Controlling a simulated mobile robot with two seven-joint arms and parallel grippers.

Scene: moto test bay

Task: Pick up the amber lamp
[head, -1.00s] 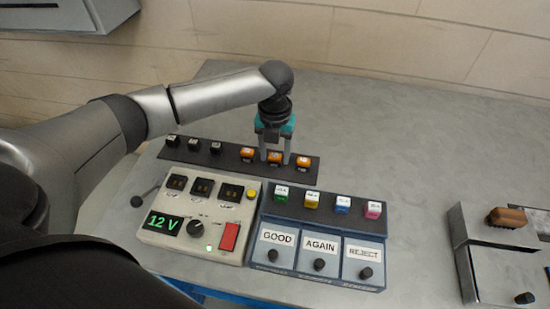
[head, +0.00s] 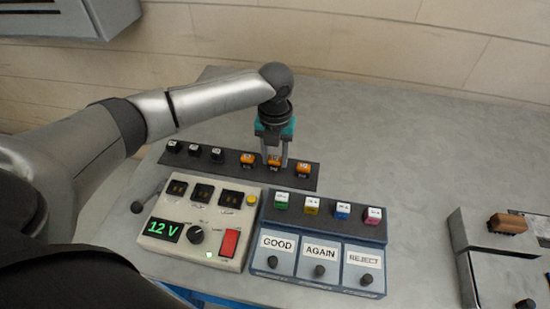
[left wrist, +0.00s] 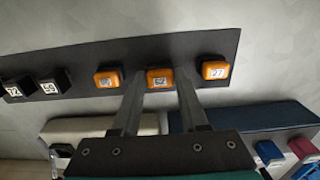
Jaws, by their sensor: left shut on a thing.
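Three amber lamps with white number labels stand in a row on the right half of a dark rack strip (head: 222,167): a left one (head: 247,160), a middle one (head: 275,160) and a right one (head: 304,169). My left gripper (head: 275,163) points straight down and is shut on the middle amber lamp, one finger on each side. In the left wrist view the middle lamp (left wrist: 160,84) sits between the fingertips, with the other two amber lamps just outside them. The held lamp appears still at the strip; any gap beneath is not visible. My right gripper is not in view.
Several black labelled blocks (head: 195,150) share the strip's left half. In front stand a 12 V tester (head: 179,253) and a blue sorter (head: 310,229) labelled GOOD, AGAIN and REJECT. A metal fixture with a brown-topped brush (head: 508,222) is at right. The table's back right is clear.

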